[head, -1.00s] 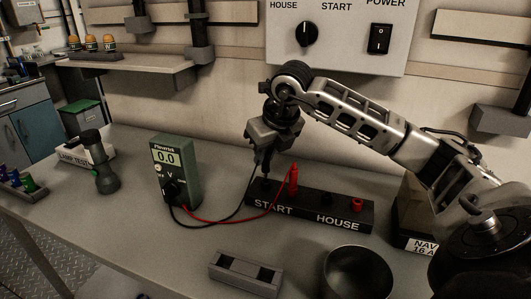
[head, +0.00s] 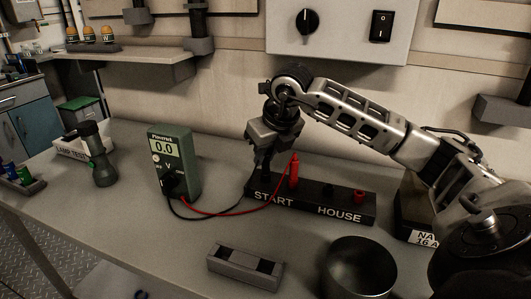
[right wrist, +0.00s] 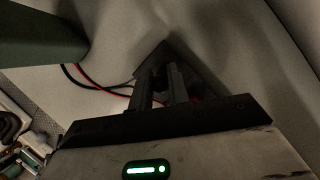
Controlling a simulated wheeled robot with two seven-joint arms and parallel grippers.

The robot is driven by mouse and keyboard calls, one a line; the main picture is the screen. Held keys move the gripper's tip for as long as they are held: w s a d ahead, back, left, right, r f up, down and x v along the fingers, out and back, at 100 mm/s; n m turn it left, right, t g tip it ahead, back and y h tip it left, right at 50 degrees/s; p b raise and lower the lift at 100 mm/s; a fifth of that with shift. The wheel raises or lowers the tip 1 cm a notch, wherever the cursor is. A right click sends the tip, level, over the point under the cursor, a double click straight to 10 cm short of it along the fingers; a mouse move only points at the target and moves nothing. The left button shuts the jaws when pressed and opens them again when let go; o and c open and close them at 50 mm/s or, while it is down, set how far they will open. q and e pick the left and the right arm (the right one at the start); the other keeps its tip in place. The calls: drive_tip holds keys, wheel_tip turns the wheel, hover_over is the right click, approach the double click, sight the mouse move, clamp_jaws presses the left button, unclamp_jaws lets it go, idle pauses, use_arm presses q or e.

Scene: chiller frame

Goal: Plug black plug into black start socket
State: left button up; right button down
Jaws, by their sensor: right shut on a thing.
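My right gripper (head: 263,165) points down at the left end of the black socket block (head: 345,212), marked START and HOUSE. It is shut on the black plug, which is mostly hidden by the fingers. The black start socket is hidden under the fingertips, so I cannot tell whether the plug is seated. In the right wrist view the gripper's two fingers (right wrist: 165,85) reach toward the dark block. A red plug (head: 294,171) stands upright just right of the gripper, at the START side. My left gripper is not in view.
A green multimeter (head: 175,160) reading 0.0 stands left of the block, with red and black leads. A grey two-slot holder (head: 245,268) and a dark bowl (head: 360,268) are in front. A flashlight (head: 100,160) stands at the left. A switch panel (head: 340,30) hangs behind.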

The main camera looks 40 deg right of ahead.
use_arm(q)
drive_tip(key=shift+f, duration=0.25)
use_arm(e)
drive_tip(key=shift+f, duration=0.25)
drive_tip(key=c, duration=1.3)
unclamp_jaws()
drive_tip(key=shift+r, duration=0.4)
use_arm(q)
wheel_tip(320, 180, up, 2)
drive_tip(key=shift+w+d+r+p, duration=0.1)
drive_tip(key=shift+p, duration=0.45)
use_arm(e)
drive_tip(key=v, duration=1.5)
drive_tip(key=shift+s+a, duration=0.1)
drive_tip(key=shift+s, duration=0.1)
